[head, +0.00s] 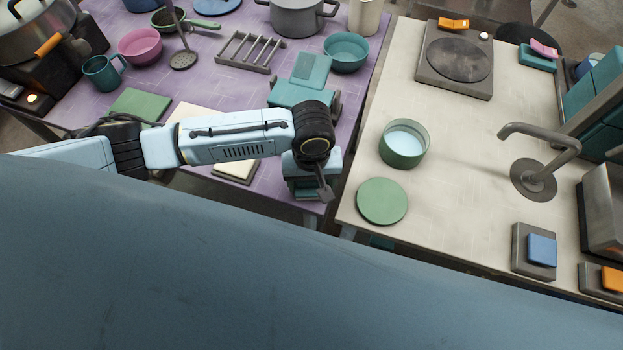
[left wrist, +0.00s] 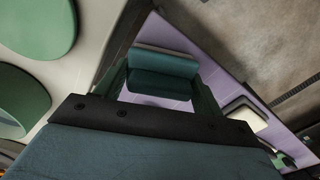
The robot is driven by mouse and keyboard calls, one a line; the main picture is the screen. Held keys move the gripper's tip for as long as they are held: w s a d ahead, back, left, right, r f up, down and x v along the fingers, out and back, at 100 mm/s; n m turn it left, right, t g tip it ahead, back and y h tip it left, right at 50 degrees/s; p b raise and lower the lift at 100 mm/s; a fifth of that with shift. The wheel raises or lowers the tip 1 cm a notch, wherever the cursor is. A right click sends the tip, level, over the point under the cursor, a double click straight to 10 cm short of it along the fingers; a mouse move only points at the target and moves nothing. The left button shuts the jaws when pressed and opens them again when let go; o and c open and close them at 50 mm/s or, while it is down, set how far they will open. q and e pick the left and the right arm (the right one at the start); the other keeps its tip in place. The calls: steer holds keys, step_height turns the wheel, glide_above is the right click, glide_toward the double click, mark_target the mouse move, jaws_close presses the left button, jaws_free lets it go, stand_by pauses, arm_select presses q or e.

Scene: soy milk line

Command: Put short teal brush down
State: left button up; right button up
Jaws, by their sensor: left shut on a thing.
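My left gripper (head: 312,184) is over the front right corner of the purple table, seen from above and partly hidden by its own wrist. In the left wrist view a short teal block, which I take to be the teal brush (left wrist: 162,72), sits between the two fingers. The gripper is shut on it. Purple tabletop shows around the block, but I cannot tell whether it touches the table. In the head view the brush is mostly hidden under the gripper. My right gripper is not in view.
The purple table (head: 212,88) holds a grey rack (head: 250,52), a teal bowl (head: 346,50), a teal device (head: 302,78) and a green board (head: 140,105). A gap separates it from the cream counter (head: 450,135), with a green pot (head: 404,158) and a green lid (head: 382,201).

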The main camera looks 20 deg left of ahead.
arm_select(q)
steer(key=shift+f, duration=0.1)
steer(key=o, duration=1.1)
step_height(320, 180, up, 12)
steer(key=p, duration=0.1)
steer(key=shift+p, duration=0.3)
steer(key=shift+d, duration=0.1)
